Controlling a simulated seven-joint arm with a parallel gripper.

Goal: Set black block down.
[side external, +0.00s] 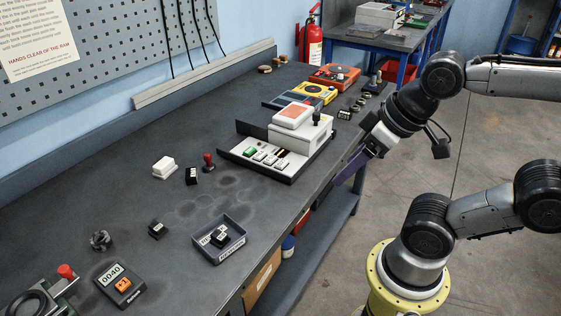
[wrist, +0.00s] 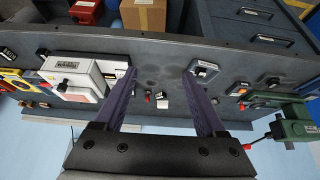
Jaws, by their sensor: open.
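Small black blocks with white labels are on the bench. One black block (side external: 157,229) lies alone left of the small grey tray (side external: 238,243). Another black block (side external: 192,176) stands between a white block and a red-handled stamp. Black blocks (side external: 220,237) also sit inside the tray, close together. The tray also shows in the wrist view (wrist: 207,67), near the right finger. My gripper (wrist: 159,76) has its purple fingers spread wide with nothing between them. In the side view my gripper (side external: 351,170) is by the bench's front edge, right of the grey press, apart from the blocks.
A white block (side external: 164,166), red-handled stamp (side external: 208,161) and counter (side external: 120,287) stand toward the left. Bare bench (side external: 195,205) lies between tray and stamp.

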